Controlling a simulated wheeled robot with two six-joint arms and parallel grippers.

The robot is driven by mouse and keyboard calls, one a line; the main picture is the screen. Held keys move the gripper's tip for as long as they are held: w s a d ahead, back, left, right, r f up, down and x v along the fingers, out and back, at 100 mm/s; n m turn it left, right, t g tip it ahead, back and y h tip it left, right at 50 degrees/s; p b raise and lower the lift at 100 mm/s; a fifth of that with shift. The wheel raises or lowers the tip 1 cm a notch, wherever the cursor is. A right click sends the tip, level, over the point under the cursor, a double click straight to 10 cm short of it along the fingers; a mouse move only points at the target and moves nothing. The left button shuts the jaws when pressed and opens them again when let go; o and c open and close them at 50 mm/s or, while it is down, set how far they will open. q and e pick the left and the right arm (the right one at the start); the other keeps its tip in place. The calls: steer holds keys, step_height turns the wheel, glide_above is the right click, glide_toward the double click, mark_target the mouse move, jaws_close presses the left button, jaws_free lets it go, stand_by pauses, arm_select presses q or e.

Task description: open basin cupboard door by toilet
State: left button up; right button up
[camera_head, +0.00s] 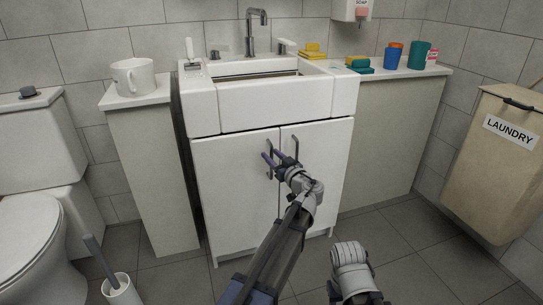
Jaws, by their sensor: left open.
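The white basin cupboard has two doors under the sink. The left door (232,188), on the toilet side, and the right door (327,165) both look shut. A dark vertical handle (296,147) is on the right door's inner edge. The left door's handle, near the middle seam, is largely covered by my left gripper (272,158). That gripper is open, its fingers pointing at the left door's inner edge. I cannot tell whether they touch the handle. Part of my right arm shows at the bottom, without its fingers. The toilet (40,245) stands at the left.
The basin (270,100) overhangs the cupboard. Sponges and cups, including a blue cup (391,57), stand on the right ledge. A toilet brush holder (122,291) is at lower left. A laundry bin (495,160) is at right. Floor before the left door looks clear.

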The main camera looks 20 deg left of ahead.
arm_select(q)
steer(key=shift+w+a, duration=0.25)
steer(key=shift+a, duration=0.05)
jaws_close()
stand_by(0.3)
stand_by(1.1)
